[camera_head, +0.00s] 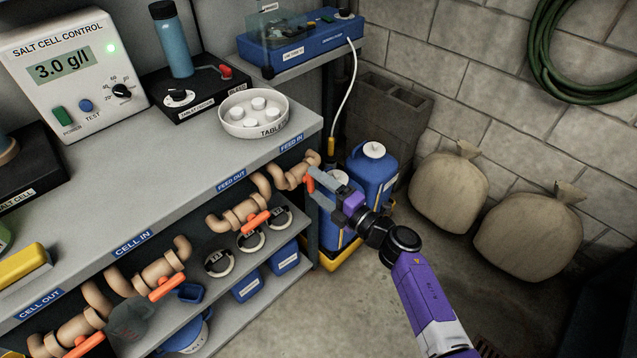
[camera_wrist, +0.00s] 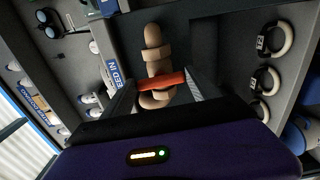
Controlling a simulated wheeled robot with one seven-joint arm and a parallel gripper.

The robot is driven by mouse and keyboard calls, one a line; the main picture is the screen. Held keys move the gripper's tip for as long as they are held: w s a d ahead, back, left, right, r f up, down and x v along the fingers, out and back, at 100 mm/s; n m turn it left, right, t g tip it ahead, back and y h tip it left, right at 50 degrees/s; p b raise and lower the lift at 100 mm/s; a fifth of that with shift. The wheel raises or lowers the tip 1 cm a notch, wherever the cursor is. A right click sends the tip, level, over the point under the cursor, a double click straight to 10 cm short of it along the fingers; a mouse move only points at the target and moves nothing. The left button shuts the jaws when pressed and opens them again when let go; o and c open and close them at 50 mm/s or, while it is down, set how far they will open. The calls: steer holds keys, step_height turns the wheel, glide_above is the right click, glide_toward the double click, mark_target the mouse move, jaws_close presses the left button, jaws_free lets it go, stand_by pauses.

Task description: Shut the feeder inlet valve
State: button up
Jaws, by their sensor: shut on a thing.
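The feeder inlet valve (camera_head: 287,177) is a tan pipe fitting under the FEED IN label (camera_head: 291,143) on the bench edge. Its orange handle (camera_head: 310,185) is partly hidden by my gripper (camera_head: 322,180) in the head view. In the wrist view, the handle (camera_wrist: 163,80) lies between the two fingers of my gripper (camera_wrist: 160,88), which is shut on it. There the handle lies crosswise to the tan pipe (camera_wrist: 153,43), slightly tilted. The FEED IN label (camera_wrist: 114,72) also shows beside the left finger.
The feeder outlet valve (camera_head: 240,214), with its orange handle along the pipe, is just left. Further left are the cell valves (camera_head: 155,275). Blue drums (camera_head: 374,170) stand close behind my gripper. Sacks (camera_head: 448,190) lie by the wall. Floor in front of the bench is clear.

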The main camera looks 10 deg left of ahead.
steer(key=shift+f+m, duration=0.1)
steer(key=shift+m, duration=0.2)
steer(key=o, duration=1.4)
steer(key=shift+c, duration=0.2)
steer(key=shift+d, duration=0.1)
steer(key=p+v, duration=0.2)
steer(key=v, duration=0.5)
steer(key=shift+s+d, duration=0.25)
